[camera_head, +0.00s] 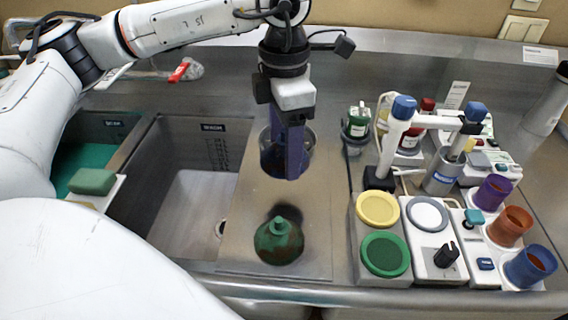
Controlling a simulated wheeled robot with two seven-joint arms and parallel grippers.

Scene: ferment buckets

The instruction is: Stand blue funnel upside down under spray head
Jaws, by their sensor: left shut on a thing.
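My left gripper (294,172) points down over the steel panel between the sink and the right-hand equipment. Its fingers are shut on a dark blue, round piece (270,160) that appears to be the blue funnel. The fingers hide much of it, so I cannot tell which way up it is or whether it touches the panel. A green funnel (279,243) stands wide end down on the panel, nearer the front edge. I cannot pick out the spray head with certainty. My right gripper is not in view.
The sink basin (195,205) is open at left; a green sponge (92,181) sits by its divider. At right are a white tubular stand with blue caps (403,108), yellow (378,208) and green (384,254) discs, and purple, orange (510,226) and blue (530,266) cups.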

